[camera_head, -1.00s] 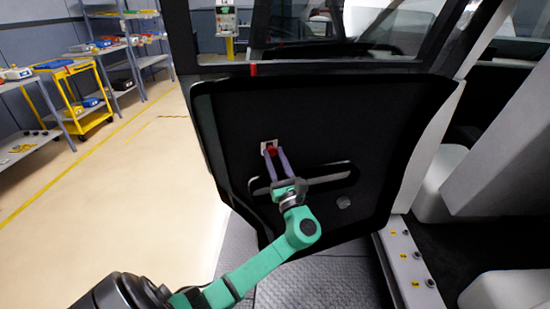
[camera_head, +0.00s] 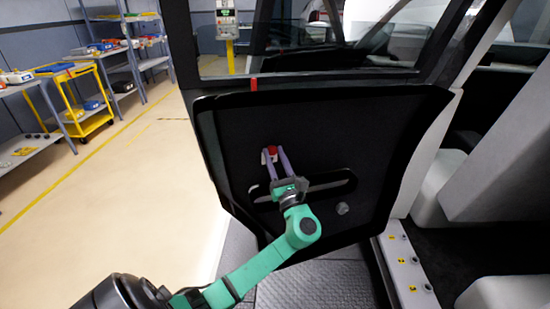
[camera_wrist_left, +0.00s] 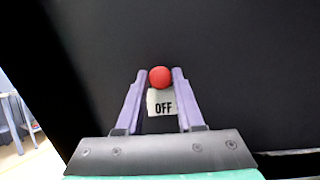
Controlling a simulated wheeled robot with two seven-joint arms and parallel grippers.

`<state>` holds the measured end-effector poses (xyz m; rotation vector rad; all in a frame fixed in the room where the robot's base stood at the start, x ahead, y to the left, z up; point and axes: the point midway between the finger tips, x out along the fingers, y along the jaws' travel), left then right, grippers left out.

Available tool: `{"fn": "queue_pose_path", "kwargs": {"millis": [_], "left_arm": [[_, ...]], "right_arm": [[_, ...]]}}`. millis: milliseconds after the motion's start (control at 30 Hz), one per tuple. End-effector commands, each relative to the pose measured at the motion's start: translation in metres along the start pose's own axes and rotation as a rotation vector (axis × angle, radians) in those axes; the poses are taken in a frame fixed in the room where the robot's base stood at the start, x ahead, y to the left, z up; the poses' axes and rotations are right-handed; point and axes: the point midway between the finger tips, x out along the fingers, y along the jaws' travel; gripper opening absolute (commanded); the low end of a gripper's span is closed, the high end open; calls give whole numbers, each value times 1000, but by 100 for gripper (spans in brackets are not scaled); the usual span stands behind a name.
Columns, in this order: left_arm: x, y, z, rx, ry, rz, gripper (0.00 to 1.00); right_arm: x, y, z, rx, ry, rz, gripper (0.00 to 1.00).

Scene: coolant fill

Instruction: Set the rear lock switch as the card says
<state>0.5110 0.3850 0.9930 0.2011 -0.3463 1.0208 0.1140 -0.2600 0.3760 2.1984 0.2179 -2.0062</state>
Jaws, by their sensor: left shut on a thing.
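The lock switch is a small red knob (camera_head: 272,150) on the black inner panel of the open door (camera_head: 235,130). In the left wrist view the red knob (camera_wrist_left: 160,77) sits between my fingertips, and a white plate reading "OFF" (camera_wrist_left: 162,102) shows just below it. My left gripper (camera_head: 274,152) has its purple fingers closed on the knob. It also shows in the left wrist view (camera_wrist_left: 160,78), a finger on each side of the knob. My right gripper is out of view. I cannot make out a card with a readable instruction.
A handle recess (camera_head: 325,187) and a round grey knob (camera_head: 343,208) lie lower on the door panel. A sill with several buttons (camera_head: 408,265) is at right. A yellow cart (camera_head: 80,105) and shelves stand at far left, with clear floor between.

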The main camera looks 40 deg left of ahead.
Motion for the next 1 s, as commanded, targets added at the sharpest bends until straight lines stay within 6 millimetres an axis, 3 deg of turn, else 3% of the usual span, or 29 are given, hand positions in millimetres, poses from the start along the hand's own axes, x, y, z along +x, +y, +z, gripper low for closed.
{"fn": "queue_pose_path", "kwargs": {"millis": [133, 167, 200, 233, 533, 633, 767, 1000], "left_arm": [[2, 0, 4, -5, -12, 2, 0], [2, 0, 4, -5, -13, 2, 44], [2, 0, 4, -5, -13, 2, 59], [2, 0, 4, -5, -13, 2, 66], [0, 0, 2, -4, -9, 1, 66], [-9, 0, 1, -5, -9, 0, 66], [-38, 0, -2, -5, -6, 0, 66], [-110, -1, -2, -5, -7, 0, 66]], "right_arm": [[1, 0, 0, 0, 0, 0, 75], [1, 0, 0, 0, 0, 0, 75], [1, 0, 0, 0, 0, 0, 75], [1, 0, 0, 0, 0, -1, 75], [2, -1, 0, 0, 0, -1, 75], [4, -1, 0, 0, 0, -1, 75], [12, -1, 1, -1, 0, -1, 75], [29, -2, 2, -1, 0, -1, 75]]}}
